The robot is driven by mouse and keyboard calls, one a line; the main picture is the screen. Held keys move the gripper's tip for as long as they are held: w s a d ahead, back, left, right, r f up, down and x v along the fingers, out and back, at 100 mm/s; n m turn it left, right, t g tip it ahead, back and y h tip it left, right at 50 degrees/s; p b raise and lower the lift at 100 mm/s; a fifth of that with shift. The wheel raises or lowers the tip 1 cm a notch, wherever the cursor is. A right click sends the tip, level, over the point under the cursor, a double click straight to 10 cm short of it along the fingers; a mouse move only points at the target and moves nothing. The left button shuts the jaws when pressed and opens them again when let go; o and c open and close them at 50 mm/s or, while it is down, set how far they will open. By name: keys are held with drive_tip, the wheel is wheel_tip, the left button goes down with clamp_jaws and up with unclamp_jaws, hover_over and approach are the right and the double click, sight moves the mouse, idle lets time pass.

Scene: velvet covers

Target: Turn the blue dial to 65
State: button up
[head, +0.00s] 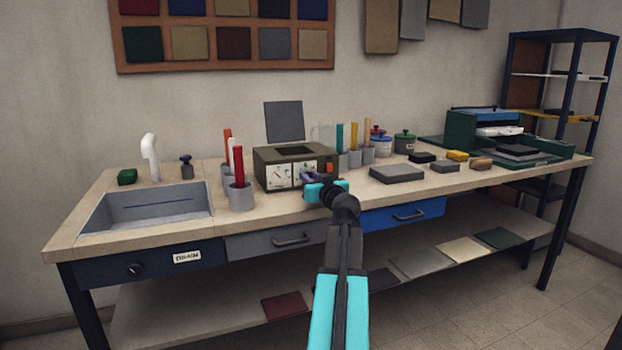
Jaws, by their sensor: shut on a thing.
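An olive-green box (262,168) stands on the workbench, with a dark opening on top. Its front has two white gauge faces, a left gauge (279,176) and a right gauge (304,170), with thin needles; their numbers are too small to read. My gripper (311,178) reaches in from the front and is shut at the right part of the box's front, at the lower right of the right gauge. The blue dial is mostly hidden by the gripper, so its setting cannot be read. An orange-red piece (329,168) shows on the box's right end.
Pots with coloured handles stand either side of the box, a grey pot (241,197) close at its left. A grey slab (397,173) lies to the right. A sink (150,208) is at the left. A blue drawer (402,213) protrudes below the bench top.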

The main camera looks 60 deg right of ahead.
drive_tip(key=shift+s+d+m, duration=0.1)
drive_tip(key=shift+m, duration=2.1)
drive_tip(key=o, duration=1.1)
drive_tip(key=shift+c, duration=0.2)
